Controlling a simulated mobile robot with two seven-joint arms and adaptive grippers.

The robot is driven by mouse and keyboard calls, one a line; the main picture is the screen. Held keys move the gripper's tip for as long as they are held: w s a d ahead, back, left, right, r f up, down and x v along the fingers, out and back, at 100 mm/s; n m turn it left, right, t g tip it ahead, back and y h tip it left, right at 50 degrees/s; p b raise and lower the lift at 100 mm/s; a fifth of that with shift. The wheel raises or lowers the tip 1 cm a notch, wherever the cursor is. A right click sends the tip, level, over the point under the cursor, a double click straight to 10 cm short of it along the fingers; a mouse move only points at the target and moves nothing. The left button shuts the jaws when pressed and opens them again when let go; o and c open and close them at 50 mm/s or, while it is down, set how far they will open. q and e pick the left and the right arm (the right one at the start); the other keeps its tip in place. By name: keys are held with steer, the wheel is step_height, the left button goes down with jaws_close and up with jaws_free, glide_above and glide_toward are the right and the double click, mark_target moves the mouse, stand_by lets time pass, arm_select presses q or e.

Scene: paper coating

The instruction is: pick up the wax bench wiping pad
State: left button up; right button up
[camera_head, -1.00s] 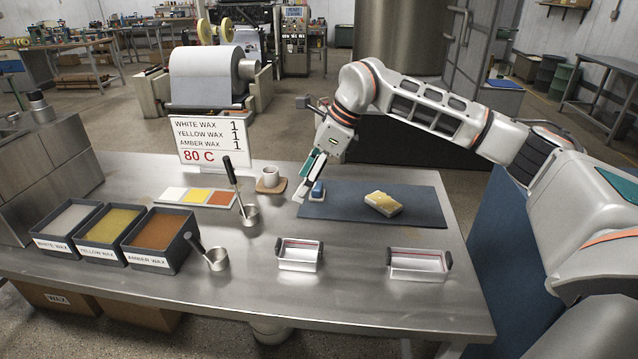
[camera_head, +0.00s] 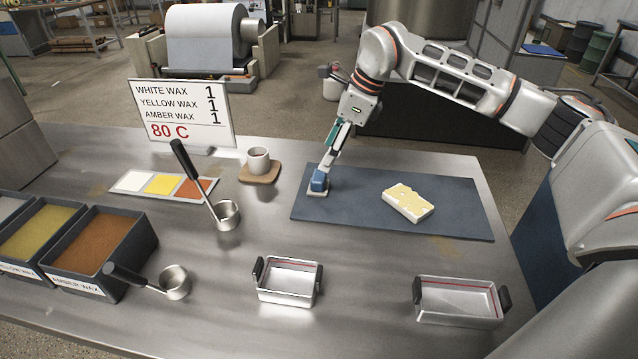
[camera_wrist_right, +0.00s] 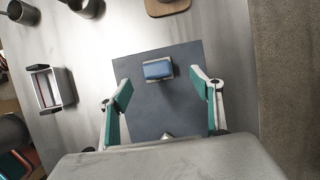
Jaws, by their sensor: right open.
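The wiping pad (camera_head: 319,183), a small blue block on a pale base, lies at the left end of the dark blue mat (camera_head: 450,222). It also shows in the right wrist view (camera_wrist_right: 158,69), ahead of the fingertips and between their lines. My right gripper (camera_head: 330,160) points down just above and behind the pad in the head view, partly overlapping it. In the wrist view my right gripper (camera_wrist_right: 165,92) is open, with nothing held between its green-padded fingers. I cannot tell whether a finger touches the pad. My left gripper is not in view.
A yellowish-white block (camera_head: 408,203) lies on the mat, right of the pad. A cup (camera_head: 258,160) on a coaster, ladles (camera_head: 228,214), wax bins (camera_head: 105,250) and a sign (camera_head: 180,112) stand left. Two metal trays (camera_head: 288,281) sit in front of the mat.

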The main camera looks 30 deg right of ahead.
mark_target(319, 175)
steer(key=x, duration=0.5)
steer(key=s+x, duration=0.1)
steer(key=x, duration=0.2)
steer(key=shift+a+f+b, duration=0.15)
steer(key=shift+f+b, duration=0.1)
steer(key=shift+b, duration=0.15)
steer(key=shift+r, duration=0.1)
steer(key=c, duration=1.2)
